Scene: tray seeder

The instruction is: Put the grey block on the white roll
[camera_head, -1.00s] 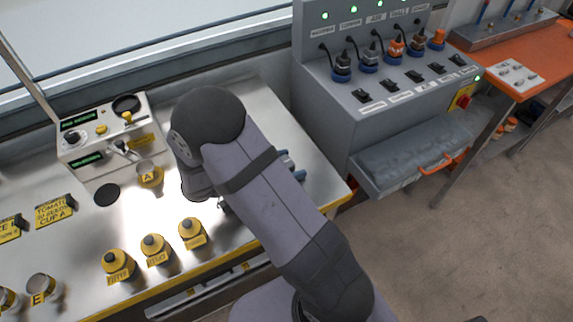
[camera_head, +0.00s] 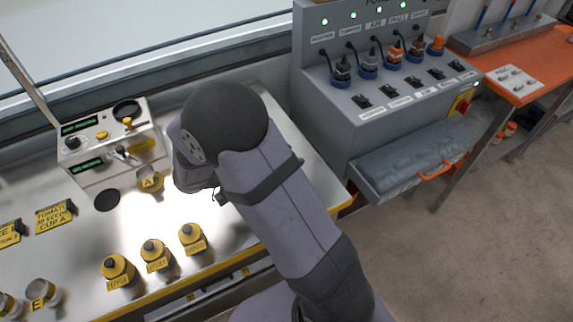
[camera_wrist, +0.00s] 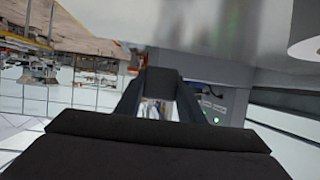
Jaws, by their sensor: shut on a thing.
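My gripper (camera_wrist: 160,92) shows in the wrist view, its two dark fingers shut on a small dark grey piece, which I take to be the grey block (camera_wrist: 162,79). In the head view my own arm hides the gripper and what it holds. I cannot pick out the white roll for certain.
Yellow-collared bottles (camera_head: 156,254) stand along the front of the metal bench (camera_head: 90,230). A control box (camera_head: 110,140) and cup A (camera_head: 149,180) are at the left. A grey power console (camera_head: 385,105) with plugs and an open drawer (camera_head: 410,163) stands at the right.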

